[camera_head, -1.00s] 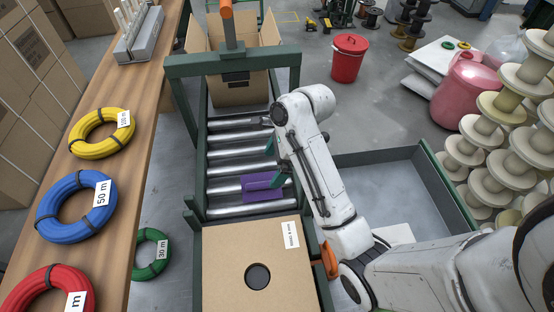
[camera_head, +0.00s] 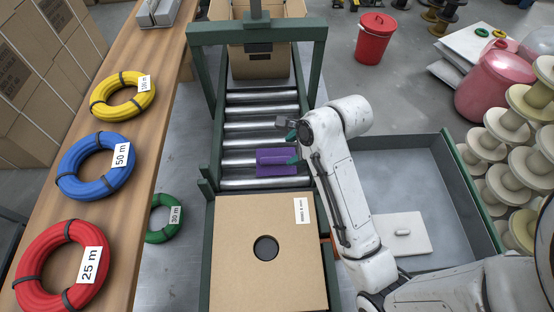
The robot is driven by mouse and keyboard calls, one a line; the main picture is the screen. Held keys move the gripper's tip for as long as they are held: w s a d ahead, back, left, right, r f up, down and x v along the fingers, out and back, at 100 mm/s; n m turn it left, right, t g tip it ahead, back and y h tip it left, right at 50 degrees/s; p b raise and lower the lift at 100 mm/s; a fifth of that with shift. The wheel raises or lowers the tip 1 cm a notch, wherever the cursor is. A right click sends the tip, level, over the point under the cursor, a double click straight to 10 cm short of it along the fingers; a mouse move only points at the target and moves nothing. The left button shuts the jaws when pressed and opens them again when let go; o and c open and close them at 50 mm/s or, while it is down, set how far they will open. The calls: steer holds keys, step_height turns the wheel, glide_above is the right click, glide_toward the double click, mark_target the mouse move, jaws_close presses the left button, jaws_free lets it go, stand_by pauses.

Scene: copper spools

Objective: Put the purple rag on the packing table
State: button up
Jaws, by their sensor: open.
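The purple rag (camera_head: 270,164) lies on the metal rollers of the conveyor, just beyond the closed cardboard box. My gripper (camera_head: 293,148) is open, with teal fingertips apart from each other. It is at the rag's right and far side, and one fingertip overlaps the rag's right edge in the picture. Whether it touches the rag I cannot tell. A long wooden table (camera_head: 150,110), seemingly the packing table, runs along the left. It carries a yellow coil (camera_head: 104,101), a blue coil (camera_head: 72,182) and a red coil (camera_head: 38,258).
The closed cardboard box (camera_head: 235,285) sits on the near conveyor end. A green frame (camera_head: 204,75) spans the conveyor, with an open carton (camera_head: 245,66) beyond. A green coil (camera_head: 158,235) lies between table and conveyor. A grey tray (camera_head: 400,178) and red bin (camera_head: 375,42) are right.

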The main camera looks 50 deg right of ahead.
mark_target(276, 160)
steer(key=shift+p+x, duration=0.55)
steer(key=shift+x, duration=4.4)
steer(key=shift+f, duration=0.1)
steer(key=shift+c, duration=0.2)
jaws_close()
